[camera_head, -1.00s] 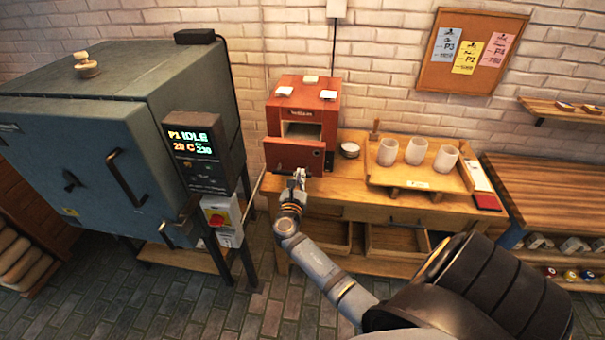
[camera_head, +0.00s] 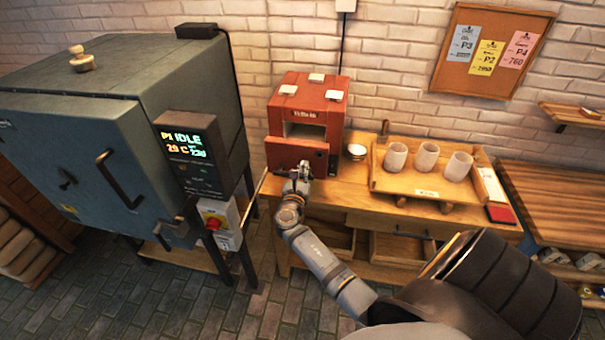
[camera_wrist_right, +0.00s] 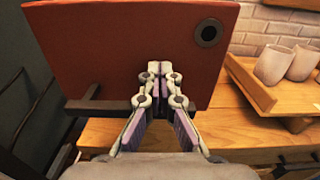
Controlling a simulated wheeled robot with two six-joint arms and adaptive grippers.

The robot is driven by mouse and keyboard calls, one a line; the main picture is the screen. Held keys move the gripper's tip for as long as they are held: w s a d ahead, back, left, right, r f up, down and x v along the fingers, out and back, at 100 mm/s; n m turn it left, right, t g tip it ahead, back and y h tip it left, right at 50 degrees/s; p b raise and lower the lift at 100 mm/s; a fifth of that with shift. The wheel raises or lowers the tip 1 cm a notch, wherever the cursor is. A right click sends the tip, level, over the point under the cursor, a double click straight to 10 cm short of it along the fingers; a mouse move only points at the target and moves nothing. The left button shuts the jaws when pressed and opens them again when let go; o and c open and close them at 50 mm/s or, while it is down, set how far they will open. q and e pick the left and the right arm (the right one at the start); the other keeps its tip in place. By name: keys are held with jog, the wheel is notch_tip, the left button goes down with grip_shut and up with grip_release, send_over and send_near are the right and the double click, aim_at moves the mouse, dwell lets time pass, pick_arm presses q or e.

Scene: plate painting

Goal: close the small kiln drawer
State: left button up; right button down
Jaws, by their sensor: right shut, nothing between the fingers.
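The small red kiln (camera_head: 309,95) stands on the wooden bench, with its dark opening showing above the drawer. Its red drawer front (camera_head: 290,153) stands out from the body, so the drawer is partly open. My right gripper (camera_head: 304,168) is shut and empty at the lower part of the drawer front. In the right wrist view, the closed fingertips (camera_wrist_right: 160,72) lie against or just before the red drawer front (camera_wrist_right: 115,45); I cannot tell whether they touch. A dark handle bar (camera_wrist_right: 97,104) is left of the fingers. My left gripper is not in view.
The large grey kiln (camera_head: 80,140) with its display stands at left. A wooden tray (camera_head: 405,185) with three white cups is right of the red kiln, and a small bowl (camera_head: 356,152) lies between. Bench drawers (camera_head: 400,246) hang open below.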

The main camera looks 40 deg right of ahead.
jog(key=b+x, duration=0.4)
jog(key=x, duration=0.8)
jog(key=shift+d+f, duration=0.1)
jog(key=shift+f, duration=0.05)
jog(key=shift+s+r, duration=0.1)
jog(key=shift+r, duration=0.25)
